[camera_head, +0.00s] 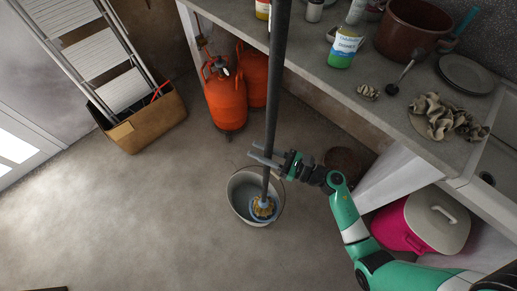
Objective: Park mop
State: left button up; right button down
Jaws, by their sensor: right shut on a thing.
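The mop has a long dark handle (274,100) that runs from the top edge of the view down into a light metal bucket (239,207). Its head (263,208), yellowish with blue, is inside the bucket near the right wall. Whether the head touches the bottom is unclear. My right gripper (266,158) reaches in from the right and is shut on the lower part of the handle, above the bucket's rim. The handle stands nearly upright, with a slight tilt in the picture. My left gripper is not in view.
Orange gas bottles (226,98) stand behind the bucket. A cardboard box (146,122) and a stepladder (98,55) are at upper left. A worktop (350,105) with a pot and cloth runs along the right, above a pink container (398,228).

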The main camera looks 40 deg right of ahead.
jog(key=shift+s+d+f, duration=0.1)
jog(key=shift+s+f, duration=0.05)
jog(key=shift+f, duration=0.2)
notch_tip(320, 180, down, 6)
jog(key=b, duration=0.5)
jog(key=shift+d+r, duration=0.1)
jog(key=shift+r, duration=0.1)
jog(key=shift+f+b, duration=0.2)
jog(key=shift+b, duration=0.2)
